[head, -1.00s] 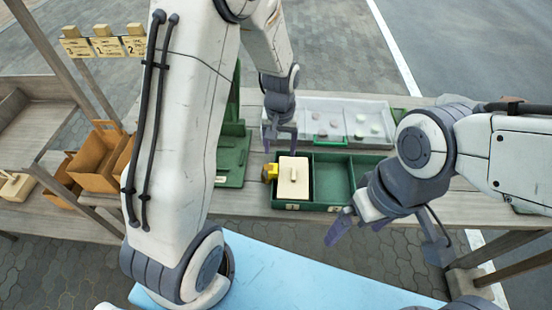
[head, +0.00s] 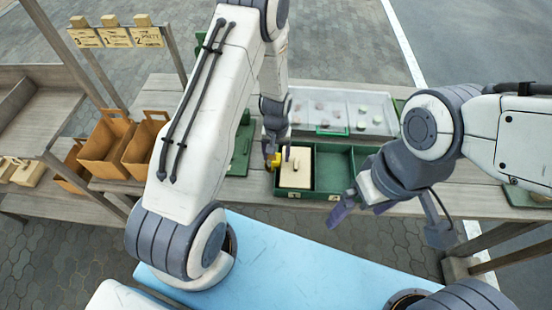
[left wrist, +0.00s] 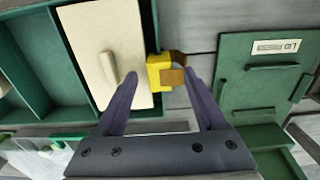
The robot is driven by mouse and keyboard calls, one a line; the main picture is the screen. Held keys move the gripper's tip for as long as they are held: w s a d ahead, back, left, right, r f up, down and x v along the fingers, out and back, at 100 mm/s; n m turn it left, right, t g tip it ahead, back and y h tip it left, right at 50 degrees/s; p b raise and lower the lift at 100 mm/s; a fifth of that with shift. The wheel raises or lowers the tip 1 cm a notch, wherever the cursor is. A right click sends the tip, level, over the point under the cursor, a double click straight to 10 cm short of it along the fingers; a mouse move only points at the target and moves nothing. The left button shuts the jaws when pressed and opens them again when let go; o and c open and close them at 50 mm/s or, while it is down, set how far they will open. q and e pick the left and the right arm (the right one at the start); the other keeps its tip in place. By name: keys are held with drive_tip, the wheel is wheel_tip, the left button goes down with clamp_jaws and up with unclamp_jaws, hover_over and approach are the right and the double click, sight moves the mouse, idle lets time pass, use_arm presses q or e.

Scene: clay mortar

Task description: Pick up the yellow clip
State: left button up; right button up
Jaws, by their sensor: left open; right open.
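The yellow clip (left wrist: 158,70) sits at the edge of the green compartment tray, beside the cream lid, with a brown part on its right. In the head view the clip (head: 277,161) is partly covered by my left gripper (head: 271,154). In the left wrist view the left gripper (left wrist: 161,78) is open, its fingers on either side of the clip's near end. I cannot tell whether they touch it. My right gripper (head: 360,212) is open and empty, in front of the tray's right side.
A grey tray (head: 380,125) with small pieces lies behind. Brown boxes (head: 105,145) are at the left.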

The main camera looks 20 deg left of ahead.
use_arm(q)
drive_tip(key=shift+f, duration=0.35)
drive_tip(key=shift+c, duration=0.3)
clamp_jaws()
drive_tip(key=shift+r, duration=0.15)
